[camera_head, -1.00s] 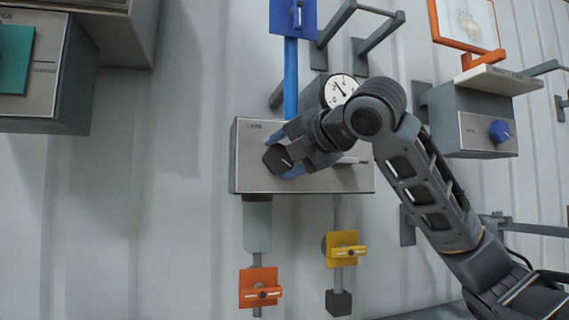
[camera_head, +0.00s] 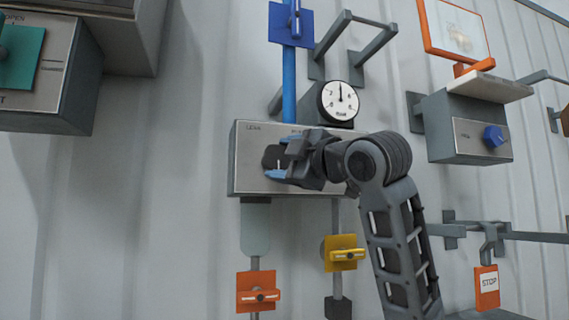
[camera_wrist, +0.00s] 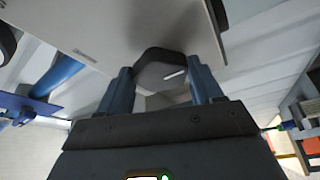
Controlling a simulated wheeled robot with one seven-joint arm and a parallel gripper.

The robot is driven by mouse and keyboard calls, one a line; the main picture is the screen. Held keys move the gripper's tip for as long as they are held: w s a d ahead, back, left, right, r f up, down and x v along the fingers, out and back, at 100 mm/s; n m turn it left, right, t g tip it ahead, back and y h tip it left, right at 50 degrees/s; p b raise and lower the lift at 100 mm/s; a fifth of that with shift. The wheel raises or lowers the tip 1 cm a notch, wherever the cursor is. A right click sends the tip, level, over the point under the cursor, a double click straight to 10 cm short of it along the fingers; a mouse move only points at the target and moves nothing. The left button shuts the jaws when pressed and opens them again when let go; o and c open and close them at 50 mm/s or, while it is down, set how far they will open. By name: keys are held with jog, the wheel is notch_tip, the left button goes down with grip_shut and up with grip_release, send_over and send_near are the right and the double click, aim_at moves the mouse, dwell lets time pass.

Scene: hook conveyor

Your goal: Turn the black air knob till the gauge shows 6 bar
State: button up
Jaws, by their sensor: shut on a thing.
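The black air knob (camera_head: 271,157) sits on the front of a grey panel box (camera_head: 245,177). My gripper (camera_head: 281,160) is shut on the knob, with one blue finger above it and one below. In the wrist view the knob (camera_wrist: 160,66) shows its white mark, between the two blue fingers (camera_wrist: 163,84). The round white gauge (camera_head: 339,101) stands above the box. Its dark needle points straight up; the numerals are too small to read surely. My wrist hides the right part of the panel.
A blue pipe with a blue valve (camera_head: 291,24) rises behind the box. An orange valve (camera_head: 257,291) and a yellow valve (camera_head: 343,252) hang below. A box with a blue knob (camera_head: 493,136) and a STOP tag (camera_head: 487,287) are at the right.

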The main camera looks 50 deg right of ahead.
jog(key=shift+f+m+t+h, duration=0.2)
jog(key=shift+m+h, duration=0.25)
jog(key=shift+m, duration=0.7)
jog(key=shift+f+m+t+h, duration=0.15)
jog(key=shift+m+h, duration=0.3)
jog(key=shift+m, duration=1)
jog(key=o, duration=1)
jog(key=shift+r, duration=0.15)
jog(key=shift+o, duration=0.2)
jog(key=shift+a, duration=0.1)
jog(key=b+v, duration=0.1)
jog(key=v, duration=0.6)
jog(key=shift+s+f, duration=0.25)
jog(key=shift+s, duration=0.05)
jog(key=shift+a, duration=0.1)
jog(key=shift+f, duration=0.1)
